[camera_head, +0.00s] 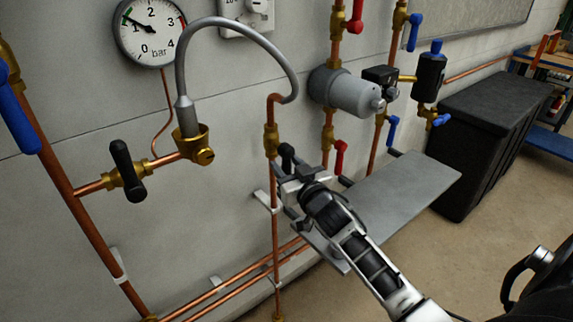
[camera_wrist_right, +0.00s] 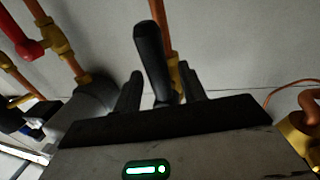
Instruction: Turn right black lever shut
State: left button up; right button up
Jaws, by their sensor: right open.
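The right black lever (camera_head: 287,154) is on a brass valve (camera_head: 271,140) on the vertical copper pipe below the grey hose's right end. Its lower part is hidden behind my right gripper (camera_head: 286,184). In the right wrist view, the lever (camera_wrist_right: 150,58) stands nearly upright, leaning slightly, between the two open fingers of the gripper (camera_wrist_right: 161,88). A gap shows on the left side; contact on the right is unclear. A second black lever (camera_head: 127,171) is on the brass valve at the left. My left gripper is not in view.
A pressure gauge (camera_head: 149,32) and a grey hose (camera_head: 240,30) are above. Red levers (camera_head: 339,157) and blue levers (camera_head: 392,130) sit on pipes to the right, near a grey cylinder (camera_head: 345,92). A grey shelf (camera_head: 405,190) and a black box (camera_head: 480,140) are at the right.

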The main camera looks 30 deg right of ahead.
jog(key=shift+w, duration=0.35)
grip_shut()
